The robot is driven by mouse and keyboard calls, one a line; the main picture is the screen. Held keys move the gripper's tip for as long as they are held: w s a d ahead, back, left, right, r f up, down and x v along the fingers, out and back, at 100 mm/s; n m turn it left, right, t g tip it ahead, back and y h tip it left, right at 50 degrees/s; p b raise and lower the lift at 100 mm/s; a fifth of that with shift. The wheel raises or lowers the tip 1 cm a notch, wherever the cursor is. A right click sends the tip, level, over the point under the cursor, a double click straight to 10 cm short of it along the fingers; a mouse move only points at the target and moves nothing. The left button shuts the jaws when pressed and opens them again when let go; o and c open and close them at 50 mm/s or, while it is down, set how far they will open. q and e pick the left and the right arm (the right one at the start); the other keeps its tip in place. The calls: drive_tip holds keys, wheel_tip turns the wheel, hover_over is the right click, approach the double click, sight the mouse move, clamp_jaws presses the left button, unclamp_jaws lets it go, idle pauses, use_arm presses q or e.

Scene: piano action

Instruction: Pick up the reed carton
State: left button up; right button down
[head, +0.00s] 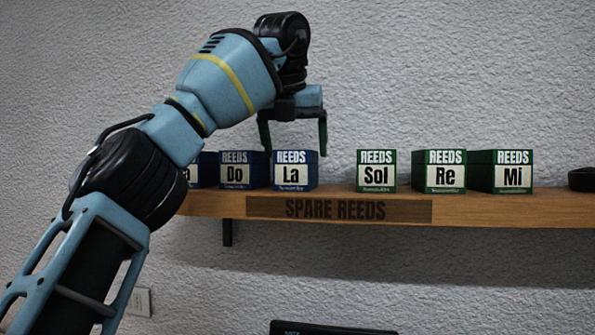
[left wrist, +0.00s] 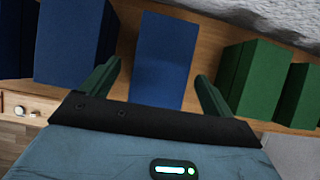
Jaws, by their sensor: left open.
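Several reed cartons stand in a row on a wooden shelf (head: 480,208). The blue ones include the La carton (head: 296,171), the Do carton (head: 234,172) and one at the left partly hidden by my arm. The green ones are the Sol carton (head: 376,172), Re carton (head: 440,173) and Mi carton (head: 510,173). My left gripper (head: 294,140) is open and empty, pointing down just above the La carton. In the left wrist view, a blue carton (left wrist: 166,50) lies between the lines of the two green fingers, apart from both. My right gripper is not in view.
A "SPARE REEDS" label (head: 339,209) is on the shelf's front edge. A dark object (head: 582,179) sits at the shelf's right end. A gap separates La from Sol. The textured wall stands close behind the cartons. A dark edge (head: 333,327) shows at the bottom.

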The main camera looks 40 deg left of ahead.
sight(297, 166)
use_arm(q)
drive_tip(key=shift+x, duration=2.6)
drive_tip(key=shift+s+d, duration=0.15)
drive_tip(key=shift+c, duration=0.2)
drive_tip(key=c, duration=1.2)
